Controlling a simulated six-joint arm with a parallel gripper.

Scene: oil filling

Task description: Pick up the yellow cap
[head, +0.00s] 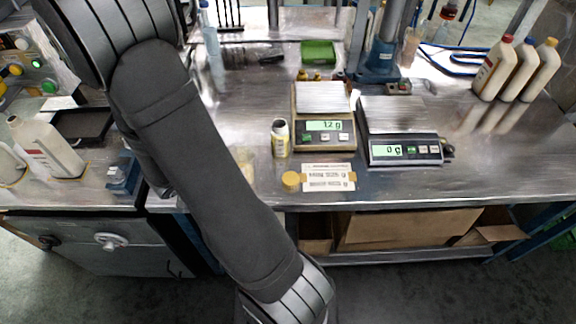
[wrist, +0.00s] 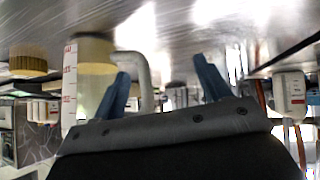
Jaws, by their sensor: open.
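The yellow cap (head: 290,181) lies on the metal workbench near its front edge, beside a paper label, in the head view. A ribbed yellow cap (wrist: 27,62) shows at the left of the wrist view, whose picture is upside down. My gripper (wrist: 160,68) is open, with two blue fingers spread and nothing between them. The cap is outside the fingers, off to their left in the wrist view.
A clear measuring jug (wrist: 95,78) with pale yellow contents stands between the cap and my fingers in the wrist view. Two scales (head: 323,135) (head: 405,150) sit to the right. Bare bench lies at the front right.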

